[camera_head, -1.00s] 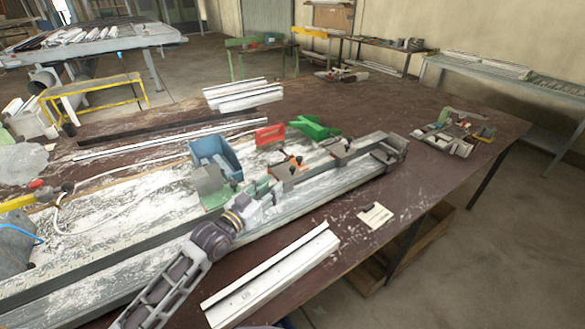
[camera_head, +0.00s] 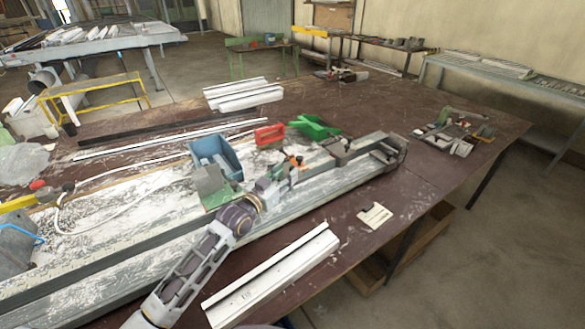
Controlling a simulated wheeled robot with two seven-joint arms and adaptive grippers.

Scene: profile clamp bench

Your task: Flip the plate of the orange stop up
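The orange stop (camera_head: 296,160) is a small orange part on the grey clamp rail of the bench, right of the blue bin. Its plate is too small here for me to tell whether it is up or down. My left arm comes in from the bottom left over the rail. My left gripper (camera_head: 274,184) is just left of and in front of the orange stop, close to it. Its fingers are small and blend with the grey clamp parts, so their opening and any contact are unclear. My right gripper is out of view.
A blue bin (camera_head: 216,154) stands behind the rail, with a red block (camera_head: 269,135) and a green part (camera_head: 315,127) to its right. A white profile (camera_head: 275,275) lies in front of the rail. A pale card (camera_head: 375,216) lies on clear table at the right.

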